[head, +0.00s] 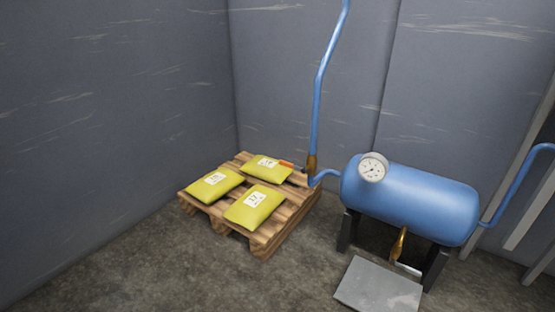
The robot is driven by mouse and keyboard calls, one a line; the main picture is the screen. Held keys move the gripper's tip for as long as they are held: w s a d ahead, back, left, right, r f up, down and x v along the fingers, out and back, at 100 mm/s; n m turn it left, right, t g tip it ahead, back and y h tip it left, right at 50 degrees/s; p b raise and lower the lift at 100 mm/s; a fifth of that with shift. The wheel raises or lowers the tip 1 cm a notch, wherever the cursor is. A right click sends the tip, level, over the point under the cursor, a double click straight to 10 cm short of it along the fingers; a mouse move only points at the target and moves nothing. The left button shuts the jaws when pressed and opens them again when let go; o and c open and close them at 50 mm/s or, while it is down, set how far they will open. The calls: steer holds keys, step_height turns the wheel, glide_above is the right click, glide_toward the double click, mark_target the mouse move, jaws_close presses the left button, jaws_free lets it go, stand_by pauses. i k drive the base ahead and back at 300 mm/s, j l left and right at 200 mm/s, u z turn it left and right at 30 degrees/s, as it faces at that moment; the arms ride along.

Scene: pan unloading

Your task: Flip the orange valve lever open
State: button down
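A small orange lever (286,163) shows near the middle of the head view. It sticks out to the left from a brass valve (311,164) at the foot of the tall blue pipe (319,80). The lever lies roughly level, across the pipe's upright line, just above the back right part of the pallet. It is small in the picture, so its exact shape is hard to tell. My gripper is not in view.
A wooden pallet (284,222) with yellow sacks (254,207) stands left of the valve, near the wall corner. A blue tank (415,200) with a gauge (373,167) stands to the right. A grey plate (378,289) lies before it. Floor at front left is clear.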

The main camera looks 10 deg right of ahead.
mark_target(304, 171)
steer(key=i+j+u, duration=0.1)
steer(key=i+j, duration=0.15)
steer(key=i, duration=0.2)
steer(key=i+j, duration=0.2)
steer(key=i, duration=0.3)
steer(key=i+j+u, duration=0.15)
steer(key=i, duration=0.3)
